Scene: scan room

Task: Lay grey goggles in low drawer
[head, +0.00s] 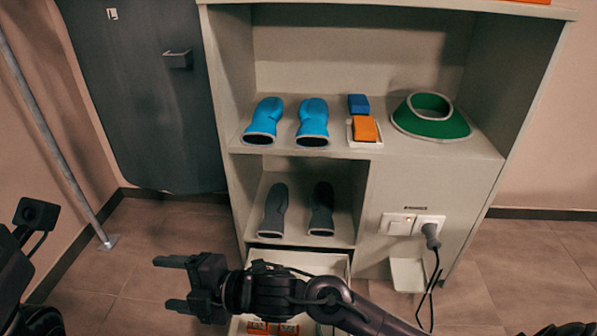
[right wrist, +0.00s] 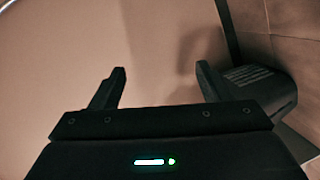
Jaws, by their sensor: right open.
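No grey goggles can be made out in either view. The low drawer (head: 322,263) is pulled out at the foot of the pale cabinet. Orange items (head: 272,328) lie inside it, and my right arm hides much of it. My right gripper (head: 165,284) is left of the drawer, above the floor, pointing left. Its fingers are apart with nothing between them; the right wrist view (right wrist: 162,72) also shows this. Parts of my left arm show at the left edge, but its fingers do not.
Blue mitts (head: 290,122), blue and orange blocks (head: 364,128) and a green visor (head: 432,116) are on the middle shelf. Dark grey mitts (head: 297,209) are below. A plug (head: 431,235) with a hanging cable is at right. A metal pole (head: 55,140) stands left.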

